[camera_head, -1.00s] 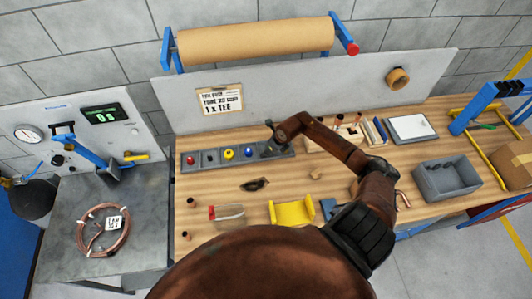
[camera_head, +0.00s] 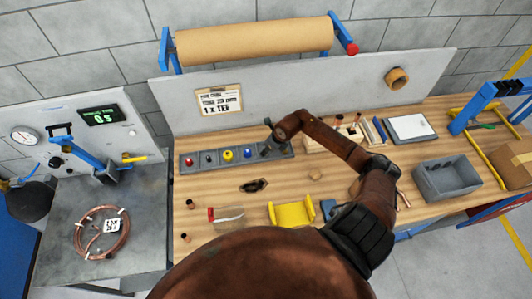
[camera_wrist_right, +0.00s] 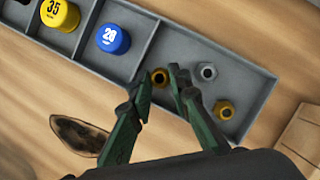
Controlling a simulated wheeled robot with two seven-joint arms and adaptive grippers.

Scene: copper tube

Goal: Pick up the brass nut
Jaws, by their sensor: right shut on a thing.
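My right gripper (camera_wrist_right: 159,82) is over the end compartment of the grey parts tray (camera_wrist_right: 262,84). A brass nut (camera_wrist_right: 160,76) sits between its two green fingertips, and the fingers are shut on it. A steel nut (camera_wrist_right: 207,71) and another brass nut (camera_wrist_right: 224,109) lie in the same compartment, to the right of the fingers. In the head view my right gripper (camera_head: 268,140) is at the right end of the tray (camera_head: 218,158), and the nuts there are too small to make out. My left gripper is not in view.
Blue (camera_wrist_right: 113,39) and yellow (camera_wrist_right: 61,14) round pieces sit in neighbouring compartments. A yellow cradle (camera_head: 292,213), a wooden block with copper pieces (camera_head: 322,139) and a grey bin (camera_head: 446,178) stand on the bench.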

